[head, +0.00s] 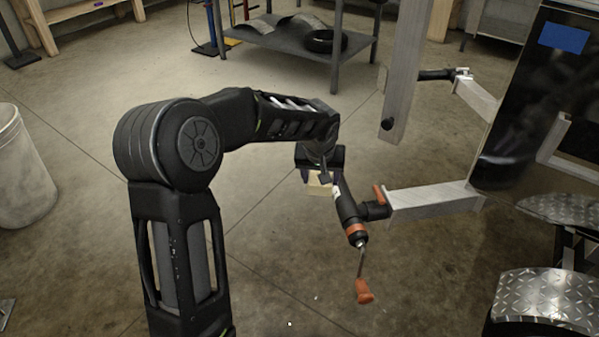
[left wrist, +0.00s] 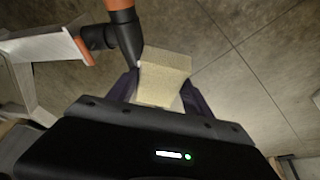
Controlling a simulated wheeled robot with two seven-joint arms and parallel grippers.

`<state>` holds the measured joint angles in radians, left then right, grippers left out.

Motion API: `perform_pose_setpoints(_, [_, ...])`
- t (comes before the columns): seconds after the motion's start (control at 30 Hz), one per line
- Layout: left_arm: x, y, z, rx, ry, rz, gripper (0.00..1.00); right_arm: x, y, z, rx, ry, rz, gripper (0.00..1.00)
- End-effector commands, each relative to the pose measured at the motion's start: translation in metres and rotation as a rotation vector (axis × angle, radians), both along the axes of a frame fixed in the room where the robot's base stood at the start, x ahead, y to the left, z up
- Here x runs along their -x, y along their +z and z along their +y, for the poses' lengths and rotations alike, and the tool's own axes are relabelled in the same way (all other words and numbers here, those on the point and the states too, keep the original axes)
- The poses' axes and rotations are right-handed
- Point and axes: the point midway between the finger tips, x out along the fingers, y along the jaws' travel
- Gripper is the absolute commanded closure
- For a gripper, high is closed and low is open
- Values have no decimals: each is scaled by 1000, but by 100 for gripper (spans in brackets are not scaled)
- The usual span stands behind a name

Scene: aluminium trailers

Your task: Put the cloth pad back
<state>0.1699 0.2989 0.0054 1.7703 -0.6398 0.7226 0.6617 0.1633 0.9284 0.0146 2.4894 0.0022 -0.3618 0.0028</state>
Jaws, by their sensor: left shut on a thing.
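The cloth pad (left wrist: 165,72) is a pale yellow block between the two dark fingers of my left gripper (left wrist: 160,88) in the left wrist view. The gripper is shut on it. In the head view my left gripper (head: 320,180) is at the middle, and the pad (head: 318,189) shows partly below it, the rest hidden by the gripper and a black jack. The pad is close beside the jack's tube; I cannot tell whether they touch. My right gripper is not in view.
The black jack (head: 347,209) with orange parts is fixed to a trailer's metal beam (head: 435,198). Its crank handle (head: 364,291) hangs below. A grey shelf table (head: 290,40) with a tire stands behind. A white bin (head: 22,165) is at left. Diamond-plate fenders (head: 545,297) are at right.

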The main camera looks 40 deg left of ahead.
Motion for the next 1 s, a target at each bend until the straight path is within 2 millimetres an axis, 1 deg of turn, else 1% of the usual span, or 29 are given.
perform_pose_setpoints(0.03, [0,8,-13,0,-38,-2,79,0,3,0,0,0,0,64])
perform_pose_setpoints(0.17, [4,27,-48,0,-145,-5,79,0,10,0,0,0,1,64])
perform_pose_setpoints(0.27, [8,50,-78,-5,-236,-11,79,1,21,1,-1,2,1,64])
perform_pose_setpoints(0.37, [15,83,-109,-15,-331,-13,79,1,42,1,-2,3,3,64])
perform_pose_setpoints(0.43, [21,113,-129,-23,-392,-16,79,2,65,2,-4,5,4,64])
perform_pose_setpoints(0.5, [25,138,-141,-27,-429,-16,79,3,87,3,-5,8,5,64])
perform_pose_setpoints(0.57, [28,158,-147,-30,-447,-16,79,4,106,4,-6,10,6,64])
perform_pose_setpoints(0.6, [30,171,-150,-31,-456,-15,79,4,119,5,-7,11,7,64])
perform_pose_setpoints(0.67, [32,191,-153,-31,-465,-14,79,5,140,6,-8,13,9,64])
perform_pose_setpoints(0.7, [33,204,-154,-31,-468,-14,79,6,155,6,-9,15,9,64])
perform_pose_setpoints(0.77, [35,224,-155,-32,-471,-14,79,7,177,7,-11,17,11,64])
perform_pose_setpoints(0.8, [36,237,-156,-32,-472,-14,79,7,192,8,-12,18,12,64])
perform_pose_setpoints(0.9, [38,264,-156,-31,-473,-15,79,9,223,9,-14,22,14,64])
perform_pose_setpoints(1.0, [40,281,-156,-31,-472,-13,79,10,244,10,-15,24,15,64])
